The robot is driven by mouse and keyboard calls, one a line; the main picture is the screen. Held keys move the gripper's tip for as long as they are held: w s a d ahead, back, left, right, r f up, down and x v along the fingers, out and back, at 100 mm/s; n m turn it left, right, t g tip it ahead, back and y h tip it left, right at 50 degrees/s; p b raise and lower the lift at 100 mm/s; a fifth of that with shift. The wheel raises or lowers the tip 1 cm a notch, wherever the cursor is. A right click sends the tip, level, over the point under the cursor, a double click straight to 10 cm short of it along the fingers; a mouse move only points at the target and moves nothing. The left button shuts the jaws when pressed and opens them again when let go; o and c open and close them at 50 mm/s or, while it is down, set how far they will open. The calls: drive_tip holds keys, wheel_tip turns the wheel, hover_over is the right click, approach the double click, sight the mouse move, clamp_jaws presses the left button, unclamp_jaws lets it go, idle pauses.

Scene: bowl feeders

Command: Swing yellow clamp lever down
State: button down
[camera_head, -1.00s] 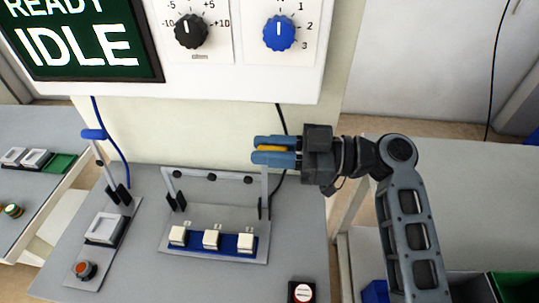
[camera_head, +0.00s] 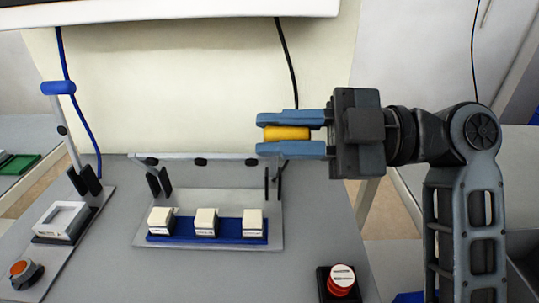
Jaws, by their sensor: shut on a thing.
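The yellow clamp lever handle (camera_head: 287,133) lies between the two blue fingers of my gripper (camera_head: 291,134), to the right of the clamp. My gripper is shut on it, with the fingers above and below the handle in the picture. The clamp's grey crossbar (camera_head: 222,158) with several black pads is raised above and behind the blue strip (camera_head: 186,236), which carries three white blocks (camera_head: 205,222). The crossbar is clear of the blocks. The join between handle and crossbar is hidden by my lower finger.
A second clamp with a raised blue handle (camera_head: 58,88) stands at left, above a white square frame (camera_head: 64,220). An orange button (camera_head: 26,272) is front left and a red button (camera_head: 341,281) front right. A panel's lower edge (camera_head: 180,12) overhangs the back.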

drive_tip(key=s+f+n+b, duration=0.1)
drive_tip(key=s+f+b, duration=0.1)
drive_tip(key=b, duration=0.3)
drive_tip(key=s+f+n+b, duration=0.1)
drive_tip(key=s+f+b, duration=0.1)
drive_tip(key=f+b, duration=0.2)
drive_tip(key=s+f+n+b, duration=0.2)
drive_tip(key=f+b, duration=0.1)
drive_tip(key=b, duration=0.5)
drive_tip(key=shift+s+a, duration=0.1)
drive_tip(key=shift+s, duration=0.15)
drive_tip(key=c, duration=1)
unclamp_jaws()
drive_tip(key=shift+o, duration=0.2)
drive_tip(key=shift+r, duration=0.15)
